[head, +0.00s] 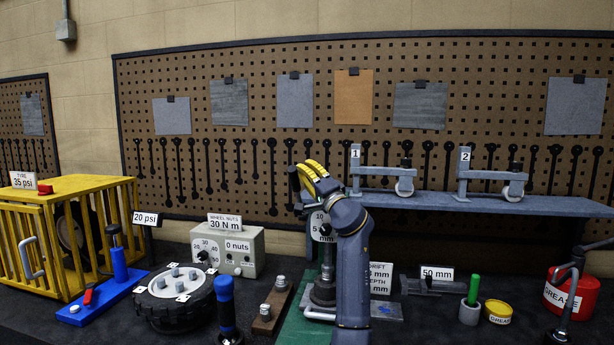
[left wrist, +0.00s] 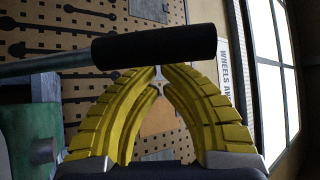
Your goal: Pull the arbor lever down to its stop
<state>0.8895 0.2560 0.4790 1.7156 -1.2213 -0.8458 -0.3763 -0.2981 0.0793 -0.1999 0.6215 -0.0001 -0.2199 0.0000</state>
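The arbor lever shows in the left wrist view as a grey rod with a thick black grip (left wrist: 155,46). The grip lies across the view at the yellow fingertips. My left gripper (head: 306,172) is high in front of the press in the head view. Its fingers come together at the tips (left wrist: 158,73), beside the grip, not clasped around it; whether they touch it I cannot tell. The arbor press (head: 324,291) stands behind my left arm, which hides much of it and most of the lever. My right gripper is out of view.
Left of the press are a wheel (head: 174,299), a blue tool (head: 226,308) and a yellow cage (head: 70,235). Right of it are a grey vice (head: 432,286), a green-handled piece (head: 473,290) and a red grease can (head: 572,293). A raised shelf (head: 480,204) stands behind.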

